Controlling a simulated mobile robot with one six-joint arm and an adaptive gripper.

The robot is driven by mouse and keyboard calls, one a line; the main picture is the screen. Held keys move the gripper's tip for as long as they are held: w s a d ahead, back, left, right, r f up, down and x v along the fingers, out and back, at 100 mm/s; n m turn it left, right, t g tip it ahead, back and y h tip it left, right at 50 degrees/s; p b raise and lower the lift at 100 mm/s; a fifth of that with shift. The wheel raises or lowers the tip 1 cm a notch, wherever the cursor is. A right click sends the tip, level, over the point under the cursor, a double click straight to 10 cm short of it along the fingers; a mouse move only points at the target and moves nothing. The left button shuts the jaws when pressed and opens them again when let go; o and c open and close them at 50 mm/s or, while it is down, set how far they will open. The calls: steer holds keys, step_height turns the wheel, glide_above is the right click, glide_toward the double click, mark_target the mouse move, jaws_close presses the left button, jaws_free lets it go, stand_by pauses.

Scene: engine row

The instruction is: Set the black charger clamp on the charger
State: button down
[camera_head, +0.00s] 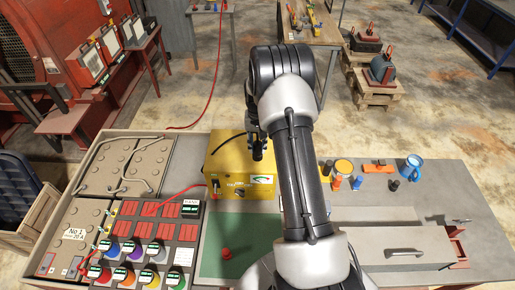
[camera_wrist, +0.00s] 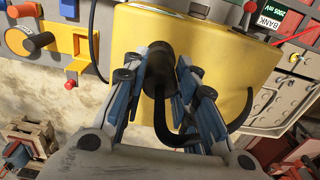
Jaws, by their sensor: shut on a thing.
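The yellow charger (camera_head: 222,158) stands on the bench in the head view, with a dial and labels on its front. It fills the top middle of the wrist view (camera_wrist: 215,45). My gripper (camera_wrist: 165,82) is shut on the black charger clamp (camera_wrist: 158,60), between its blue-padded fingers. A black cable (camera_wrist: 162,128) loops from the clamp. In the head view my gripper (camera_head: 257,148) is over the charger's top, toward its right side. The clamp overlaps the charger in the wrist view; I cannot tell whether they touch.
A battery bank with coloured knobs (camera_head: 125,248) is left of the charger. A green mat (camera_head: 243,232) with a red piece (camera_head: 226,253) lies in front. A blue mug (camera_head: 411,167) and small containers stand to the right. A red lead (camera_head: 190,189) runs from the charger's left.

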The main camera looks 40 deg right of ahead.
mark_target(258, 149)
step_height(258, 149, down, 3)
steer(key=shift+w+r, duration=0.1)
steer(key=c, duration=1.3)
jaws_free()
